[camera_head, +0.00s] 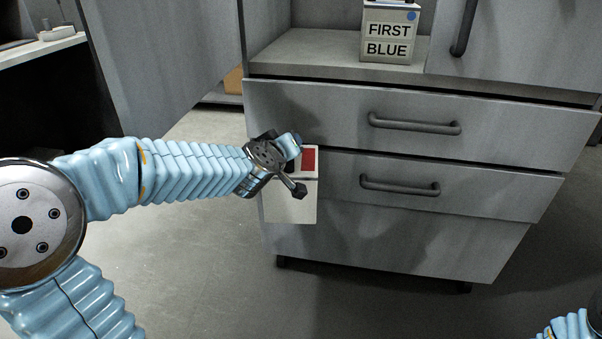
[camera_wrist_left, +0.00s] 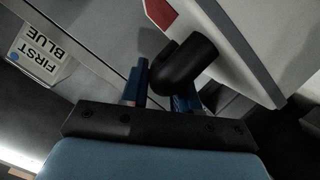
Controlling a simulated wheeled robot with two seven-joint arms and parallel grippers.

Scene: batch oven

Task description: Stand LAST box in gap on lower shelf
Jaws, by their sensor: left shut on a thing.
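My left gripper (camera_head: 292,168) is shut on a pale box (camera_head: 290,206) with a red patch, held upright in front of the cabinet drawers, below shelf level. Any wording on the held box is hidden or unreadable. The shelf is bare left of that box. My right gripper is out of view.
Two closed drawers with dark handles (camera_head: 414,123) lie below the shelf. A grey door or panel (camera_head: 160,60) stands left of the opening. Another handled front (camera_head: 515,50) is right of the shelf. Grey floor (camera_head: 190,260) is clear below my left arm.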

